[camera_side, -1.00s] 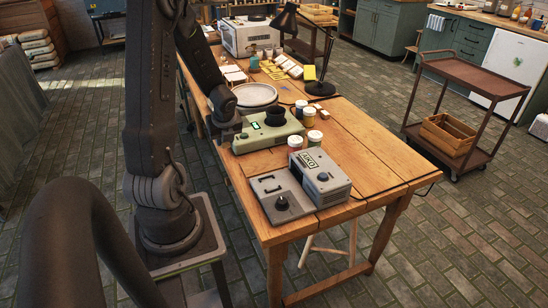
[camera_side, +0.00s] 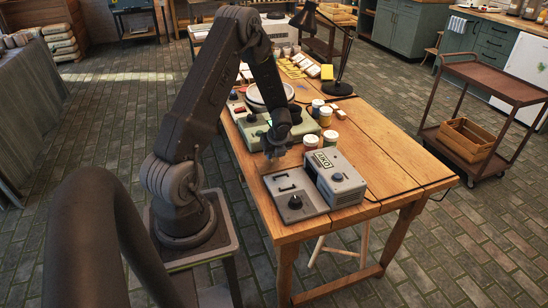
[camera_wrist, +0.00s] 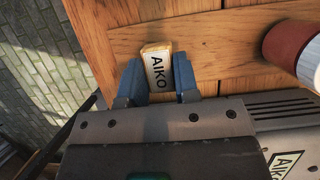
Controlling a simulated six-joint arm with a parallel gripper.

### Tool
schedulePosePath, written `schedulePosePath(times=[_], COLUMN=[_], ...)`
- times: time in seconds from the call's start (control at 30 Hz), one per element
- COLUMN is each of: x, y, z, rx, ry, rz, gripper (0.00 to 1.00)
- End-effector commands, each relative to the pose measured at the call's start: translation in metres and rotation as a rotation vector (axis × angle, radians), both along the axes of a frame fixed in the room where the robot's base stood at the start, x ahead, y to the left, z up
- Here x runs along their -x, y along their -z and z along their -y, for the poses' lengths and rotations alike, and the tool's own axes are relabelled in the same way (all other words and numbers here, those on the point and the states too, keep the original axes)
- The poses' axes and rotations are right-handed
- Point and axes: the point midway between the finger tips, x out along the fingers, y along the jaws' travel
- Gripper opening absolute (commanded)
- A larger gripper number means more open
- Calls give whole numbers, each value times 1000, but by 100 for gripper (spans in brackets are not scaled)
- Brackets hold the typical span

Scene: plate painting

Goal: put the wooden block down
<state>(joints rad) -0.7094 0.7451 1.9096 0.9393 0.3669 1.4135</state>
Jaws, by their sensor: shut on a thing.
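In the side view my gripper (camera_side: 275,150) is low over the near left part of the table, behind the flat grey unit with a knob (camera_side: 306,206). The block is too small to make out there.
A grey box labelled AIKO (camera_side: 337,180) stands right of my gripper. A green unit (camera_side: 258,128) is just behind it.

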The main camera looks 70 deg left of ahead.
Motion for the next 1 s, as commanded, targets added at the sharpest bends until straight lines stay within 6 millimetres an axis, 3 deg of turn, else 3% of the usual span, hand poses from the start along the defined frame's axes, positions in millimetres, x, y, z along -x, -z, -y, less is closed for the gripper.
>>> schedulePosePath(times=[0.13,0.57,0.6,0.83,1.0], x=[0,0,0,0,0], y=[19,25,24,24,24], z=[0,0,0,0,0], rx=[1,1,1,1,0], ry=[0,0,-1,0,0], rz=[0,1,1,1,1], gripper=[3,3,32,54,54])
